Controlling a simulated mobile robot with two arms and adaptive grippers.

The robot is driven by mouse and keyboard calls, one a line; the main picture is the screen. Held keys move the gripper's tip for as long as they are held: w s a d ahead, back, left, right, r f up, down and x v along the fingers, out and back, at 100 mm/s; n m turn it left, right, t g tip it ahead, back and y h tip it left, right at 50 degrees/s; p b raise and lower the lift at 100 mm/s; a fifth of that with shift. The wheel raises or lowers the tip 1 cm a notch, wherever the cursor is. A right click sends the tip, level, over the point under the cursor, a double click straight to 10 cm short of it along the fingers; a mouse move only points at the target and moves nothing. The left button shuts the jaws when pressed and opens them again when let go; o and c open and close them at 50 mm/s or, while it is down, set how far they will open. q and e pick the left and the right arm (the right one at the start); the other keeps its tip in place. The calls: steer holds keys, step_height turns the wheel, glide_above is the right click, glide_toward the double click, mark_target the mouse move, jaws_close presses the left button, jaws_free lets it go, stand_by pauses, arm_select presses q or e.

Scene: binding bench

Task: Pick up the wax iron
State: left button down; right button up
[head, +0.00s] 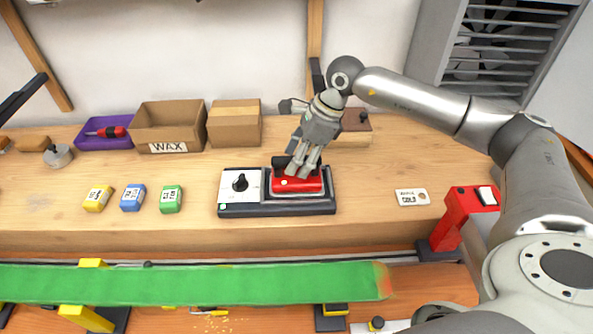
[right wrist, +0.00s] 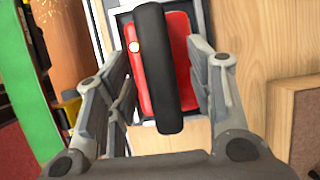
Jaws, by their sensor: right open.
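The wax iron (head: 298,185) is red with a black handle and sits on a dark base with a white control panel and black knob (head: 240,182). My right gripper (head: 302,168) is above the iron, fingers pointing down at the handle. In the right wrist view the black handle (right wrist: 156,75) lies between the open fingers of my right gripper (right wrist: 160,70), one on each side. The red body (right wrist: 180,62) shows beyond it. I see no clear contact between fingers and handle. My left gripper is not in view.
Yellow (head: 97,198), blue (head: 132,198) and green (head: 171,199) wax blocks stand left of the base. A WAX box (head: 165,128), a closed carton (head: 234,125) and a purple tray (head: 92,142) are behind. A "COLD" tag (head: 412,197) lies right. A green ski (head: 190,284) runs in front.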

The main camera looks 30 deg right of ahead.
steer(key=shift+x, duration=0.75)
jaws_close()
steer(key=shift+r, duration=0.2)
